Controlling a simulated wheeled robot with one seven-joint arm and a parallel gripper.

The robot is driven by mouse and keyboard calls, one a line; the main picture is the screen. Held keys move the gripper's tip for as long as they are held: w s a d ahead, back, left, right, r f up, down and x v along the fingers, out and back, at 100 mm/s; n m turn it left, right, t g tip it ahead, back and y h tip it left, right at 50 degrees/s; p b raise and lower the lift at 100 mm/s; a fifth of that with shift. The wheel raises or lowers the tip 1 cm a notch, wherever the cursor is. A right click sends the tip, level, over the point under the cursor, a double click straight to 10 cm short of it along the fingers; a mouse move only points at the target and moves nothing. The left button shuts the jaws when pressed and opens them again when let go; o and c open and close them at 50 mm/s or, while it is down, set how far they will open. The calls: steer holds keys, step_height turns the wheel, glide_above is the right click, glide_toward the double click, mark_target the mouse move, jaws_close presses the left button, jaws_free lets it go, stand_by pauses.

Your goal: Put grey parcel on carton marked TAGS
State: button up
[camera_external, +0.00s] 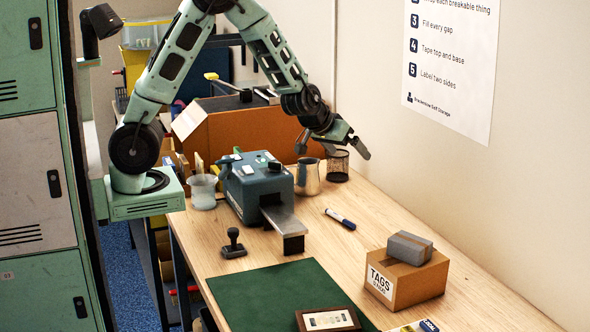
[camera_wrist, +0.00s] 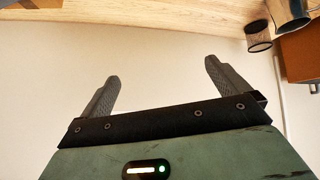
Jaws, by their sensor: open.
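The grey parcel (camera_external: 410,248) lies on top of the brown carton marked TAGS (camera_external: 405,284), at the right of the workbench in the external view. It rests flat on the carton's top, apart from my gripper. My gripper (camera_external: 354,144) is open and empty, raised above the back part of the bench near the wall. In the wrist view my gripper (camera_wrist: 160,75) shows two spread fingers with nothing between them. The parcel and the carton are not in the wrist view.
A blue-grey machine (camera_external: 256,186), a metal jug (camera_external: 308,176), a mesh cup (camera_external: 338,165) and a large brown box (camera_external: 235,130) stand below and left of my gripper. A marker (camera_external: 340,219), a stamp (camera_external: 233,243) and a green mat (camera_external: 285,295) lie nearer the front.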

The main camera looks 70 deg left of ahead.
steer(key=s+a+r+n+g, duration=0.2)
steer(key=s+a+g, duration=0.3)
steer(key=s+a, duration=1.3)
steer(key=s+a+n+g+h, duration=0.1)
steer(key=s+g, duration=0.2)
steer(key=s, duration=1.4)
steer(key=shift+s+a+r, duration=0.15)
steer(key=shift+s+r, duration=0.2)
steer(key=shift+r, duration=0.1)
